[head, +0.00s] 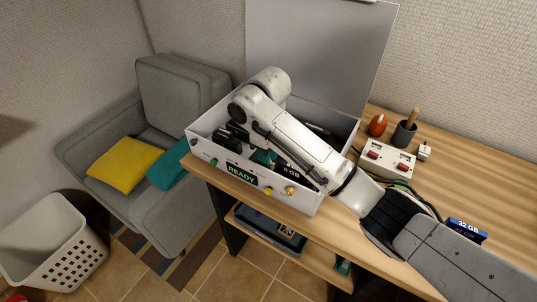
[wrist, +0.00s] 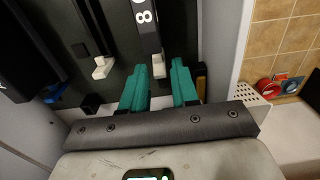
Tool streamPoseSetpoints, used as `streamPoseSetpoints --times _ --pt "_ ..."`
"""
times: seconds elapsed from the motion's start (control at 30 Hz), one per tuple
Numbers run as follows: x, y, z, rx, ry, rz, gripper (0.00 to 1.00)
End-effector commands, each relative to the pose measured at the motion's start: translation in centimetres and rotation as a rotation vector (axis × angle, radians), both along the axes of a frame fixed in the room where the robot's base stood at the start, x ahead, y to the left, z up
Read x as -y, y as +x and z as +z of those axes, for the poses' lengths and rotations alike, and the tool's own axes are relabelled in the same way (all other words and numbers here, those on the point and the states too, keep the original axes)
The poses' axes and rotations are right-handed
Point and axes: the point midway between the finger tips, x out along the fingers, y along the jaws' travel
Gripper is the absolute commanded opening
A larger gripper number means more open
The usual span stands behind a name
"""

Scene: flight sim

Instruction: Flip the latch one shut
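The open white case (head: 295,198) stands on the desk, with a READY display (head: 241,174) on its front. In the wrist view, a black module labelled 8 (wrist: 146,22) ends near a white latch tab (wrist: 158,66). A second white latch tab (wrist: 103,68) sits to its left, by another dark slot. I cannot tell which tab is latch one. My gripper (wrist: 158,72) is inside the case with its teal fingers apart, one each side of the right tab; contact is not clear. My arm hides part of the case in the head view, where my gripper (head: 264,158) also shows.
The raised lid panel (head: 318,50) stands behind the case. A switch box (head: 388,158), orange object (head: 377,125), dark cup (head: 404,134) and blue 32 GB module (head: 467,230) are to the right. A lower shelf (head: 270,238) is under the desk; a white basket (head: 50,245) stands at left.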

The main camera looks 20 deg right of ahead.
Motion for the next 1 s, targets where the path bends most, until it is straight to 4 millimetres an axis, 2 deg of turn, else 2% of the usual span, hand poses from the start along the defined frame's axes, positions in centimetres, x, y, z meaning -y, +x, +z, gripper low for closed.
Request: streamPoseSetpoints --times 0.03,0.3,1.0 --pt "0.0 0.0 0.01 0.0 0.0 0.0 0.24" --pt "0.01 0.01 0.03 0.0 0.0 0.0 0.0" --pt "0.4 -0.6 0.11 0.109 0.079 0.001 0.0"
